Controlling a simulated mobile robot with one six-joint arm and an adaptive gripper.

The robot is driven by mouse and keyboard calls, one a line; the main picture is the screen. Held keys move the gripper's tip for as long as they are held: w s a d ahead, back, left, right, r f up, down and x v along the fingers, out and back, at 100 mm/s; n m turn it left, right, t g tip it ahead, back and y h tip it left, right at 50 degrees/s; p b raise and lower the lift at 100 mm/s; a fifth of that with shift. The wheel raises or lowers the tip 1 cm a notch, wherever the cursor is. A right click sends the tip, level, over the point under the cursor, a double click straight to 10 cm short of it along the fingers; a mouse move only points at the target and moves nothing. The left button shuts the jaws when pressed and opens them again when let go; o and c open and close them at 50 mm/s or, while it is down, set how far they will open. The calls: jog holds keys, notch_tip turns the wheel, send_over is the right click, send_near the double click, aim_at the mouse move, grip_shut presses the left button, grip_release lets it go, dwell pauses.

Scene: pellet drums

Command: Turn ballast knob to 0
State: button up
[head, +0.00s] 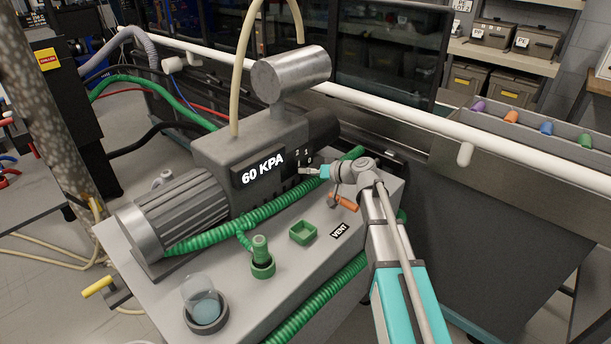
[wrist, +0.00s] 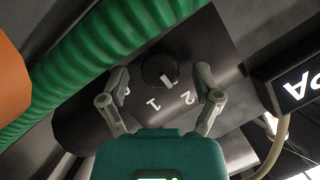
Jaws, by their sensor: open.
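The ballast knob (wrist: 156,70) is a dark round knob on the dark face of the pump (head: 250,150). A short white mark on its rim side points down-right in the wrist view, between the white digits 1 (wrist: 152,103) and 2 (wrist: 189,97) and seemingly nearer the 2. The digit 0 (wrist: 125,92) is partly behind a finger. My gripper (wrist: 161,75) is open, one finger on each side of the knob, with gaps on both sides. In the head view my gripper (head: 309,171) is at the digit panel, and I cannot make out the knob there.
The pump display (head: 263,169) reads 60 KPA. A green corrugated hose (head: 270,212) runs close beside my gripper. An orange-handled part (head: 346,202) is near my wrist. A green square cup (head: 303,232) and a VENT label (head: 340,231) are on the bench top.

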jog(key=shift+w+a+f, duration=0.2)
jog(key=shift+w+a, duration=0.05)
jog(key=shift+a, duration=0.25)
jog(key=c, duration=1.1)
